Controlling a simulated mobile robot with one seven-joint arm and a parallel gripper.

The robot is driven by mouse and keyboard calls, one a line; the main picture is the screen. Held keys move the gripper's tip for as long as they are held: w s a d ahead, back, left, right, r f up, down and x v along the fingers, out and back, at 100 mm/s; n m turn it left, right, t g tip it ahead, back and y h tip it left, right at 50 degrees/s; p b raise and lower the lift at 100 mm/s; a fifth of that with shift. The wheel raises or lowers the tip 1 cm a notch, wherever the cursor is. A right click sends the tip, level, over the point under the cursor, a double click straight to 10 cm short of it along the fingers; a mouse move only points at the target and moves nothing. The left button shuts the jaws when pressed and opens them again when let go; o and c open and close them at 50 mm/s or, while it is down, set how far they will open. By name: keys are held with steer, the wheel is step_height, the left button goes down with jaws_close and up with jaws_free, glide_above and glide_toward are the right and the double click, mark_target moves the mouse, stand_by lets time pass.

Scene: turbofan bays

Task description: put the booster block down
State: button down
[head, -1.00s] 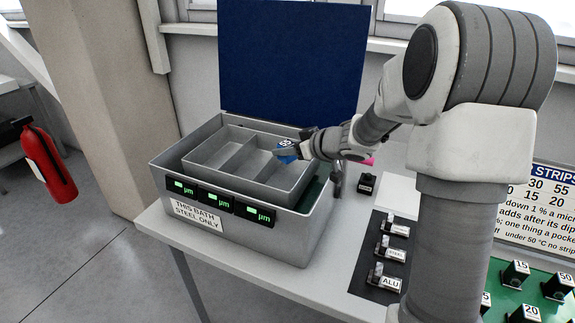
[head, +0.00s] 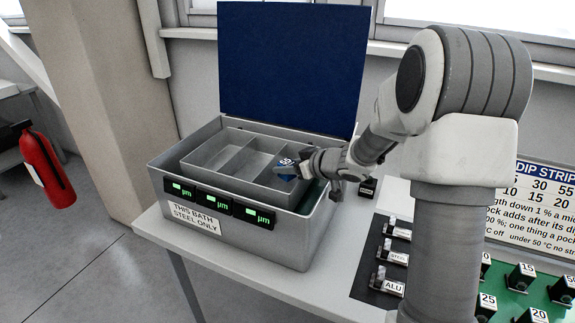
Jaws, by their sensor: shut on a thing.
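My gripper (head: 302,164) is shut on a small dark blue block (head: 287,171) with a white top label that seems to read 55. I take this to be the booster block. It is at the right compartment of the grey three-part tray (head: 228,177) in the bath (head: 325,220). Whether the block touches the tray floor or wall cannot be told. The gripper hides part of the block and the tray's right rim.
The bath's blue lid (head: 290,70) stands open behind. Green displays (head: 217,200) and a "THIS BATH STEEL ONLY" label (head: 195,218) are on its front. A black strip with labelled holders (head: 380,265) and a green board with numbered blocks (head: 525,290) lie right.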

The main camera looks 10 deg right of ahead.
steer(key=shift+c, duration=1.8)
jaws_free()
steer(key=shift+r, duration=0.1)
steer(key=shift+r, duration=0.3)
steer(key=p+v, duration=0.3)
steer(key=v, duration=0.9)
steer(key=shift+d+r, duration=0.1)
steer(key=shift+r, duration=0.15)
